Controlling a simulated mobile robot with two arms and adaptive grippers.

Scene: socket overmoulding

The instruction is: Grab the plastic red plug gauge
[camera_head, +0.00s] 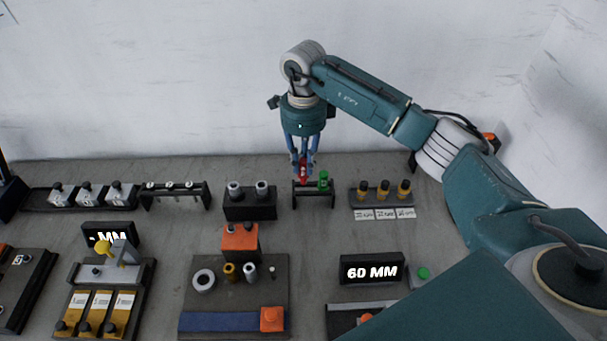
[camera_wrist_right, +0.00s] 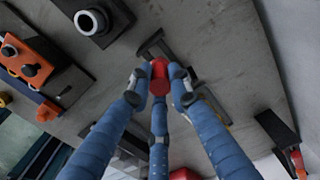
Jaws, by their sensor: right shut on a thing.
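The red plug gauge (camera_wrist_right: 158,80) is between the blue fingers of my right gripper (camera_wrist_right: 158,88) in the wrist view. In the head view, the red gauge (camera_head: 303,173) shows just below the fingertips of my right gripper (camera_head: 303,160), which points straight down. The gripper is shut on the gauge, at the left side of a small black stand (camera_head: 314,204). A green plug gauge (camera_head: 323,181) sits in the right side of that stand. I cannot tell whether the red gauge is still seated in the stand. My left gripper is not in view.
A black block with two grey cylinders (camera_head: 249,208) stands left of the stand. A 60 MM display (camera_head: 371,268) and a board with an orange block (camera_head: 239,238) lie nearer. A wall is behind.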

